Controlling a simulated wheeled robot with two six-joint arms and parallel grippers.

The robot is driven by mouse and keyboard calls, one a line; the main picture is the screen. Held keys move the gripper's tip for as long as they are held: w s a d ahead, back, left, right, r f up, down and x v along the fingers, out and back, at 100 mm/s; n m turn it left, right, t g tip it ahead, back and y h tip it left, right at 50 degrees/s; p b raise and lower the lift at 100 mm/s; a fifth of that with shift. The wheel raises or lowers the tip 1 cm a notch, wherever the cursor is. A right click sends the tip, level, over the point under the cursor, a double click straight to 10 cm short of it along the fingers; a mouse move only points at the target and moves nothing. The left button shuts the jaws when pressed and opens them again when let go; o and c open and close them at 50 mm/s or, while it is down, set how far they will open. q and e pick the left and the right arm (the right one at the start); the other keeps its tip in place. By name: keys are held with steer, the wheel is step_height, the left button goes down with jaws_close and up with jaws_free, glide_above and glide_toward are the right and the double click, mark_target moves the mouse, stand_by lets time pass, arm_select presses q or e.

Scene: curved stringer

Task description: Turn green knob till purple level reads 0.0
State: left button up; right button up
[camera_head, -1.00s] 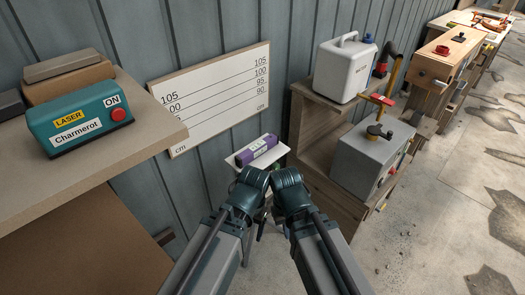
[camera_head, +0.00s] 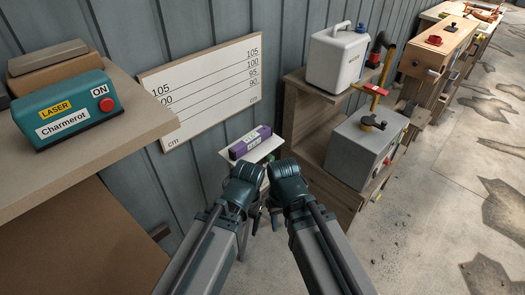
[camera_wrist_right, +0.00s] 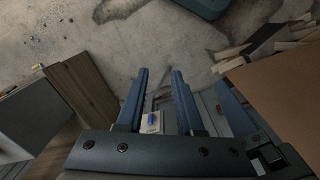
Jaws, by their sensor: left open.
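The purple level (camera_head: 250,143) lies on a small white platform (camera_head: 266,151) in front of the wall, in the head view. A bit of green, perhaps the green knob (camera_head: 271,158), shows at the platform's near edge, mostly hidden behind my arms. My left gripper (camera_head: 256,220) is open, just in front of and below the platform. My right gripper (camera_head: 276,218) is close beside it on the right. In the right wrist view, the right gripper (camera_wrist_right: 157,85) has its fingers apart with nothing held. A small white plate with a blue piece (camera_wrist_right: 152,122) shows beyond them.
A marked board (camera_head: 205,85) hangs on the wall behind. A teal laser box (camera_head: 68,110) stands on a shelf at left. A wooden stand (camera_head: 315,140) with a white canister (camera_head: 340,60) and a grey box (camera_head: 365,150) stands close at right.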

steer(key=o, duration=0.5)
steer(key=w+a+f+y+b, duration=0.1)
steer(key=w+f+b, duration=0.1)
steer(key=f+b, duration=0.1)
steer(key=w+a+f+y+b, duration=0.1)
steer(key=w+f+y+b, duration=0.1)
steer(key=f, duration=0.1)
steer(key=w+a+f+y+b, duration=0.1)
steer(key=w+f+b, duration=0.1)
steer(key=f+b, duration=0.1)
steer(key=shift+b, duration=0.3)
steer(key=shift+o, duration=0.2)
steer(key=m+t+y+b, duration=0.3)
steer(key=t+y+b, duration=0.8)
steer(key=b, duration=1.3)
glide_toward(272, 160)
steer(key=shift+t+h, duration=0.5)
steer(key=shift+h, duration=0.1)
steer(key=x, duration=0.8)
steer(key=shift+a, duration=0.35)
steer(key=shift+c, duration=0.2)
jaws_close()
